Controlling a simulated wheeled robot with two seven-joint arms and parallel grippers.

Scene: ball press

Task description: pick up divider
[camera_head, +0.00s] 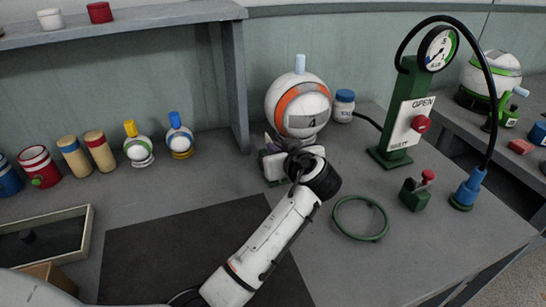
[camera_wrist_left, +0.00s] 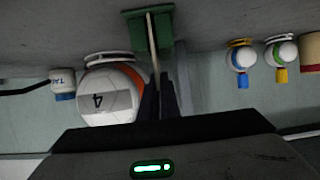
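A thin pale upright plate, which looks like the divider (camera_wrist_left: 153,42), stands in a green base (camera_wrist_left: 137,33) in the left wrist view, where the scene appears upside down. In the head view the green base (camera_head: 271,176) shows in front of the ball marked 4, mostly behind my wrist. My left gripper (camera_wrist_left: 160,92) points at the plate with its dark fingers close together, one on either side of the plate's near end. Whether they press on it cannot be told. In the head view my left gripper (camera_head: 277,146) is partly hidden by its own wrist. My right gripper is not in view.
The ball marked 4 (camera_head: 299,105) is close behind my gripper, beside a blue-lidded jar (camera_head: 343,105). A green gauge stand (camera_head: 399,112), a small red-knobbed block (camera_head: 414,194) and a green ring (camera_head: 340,222) are at right. Small balls and cylinders line the left back.

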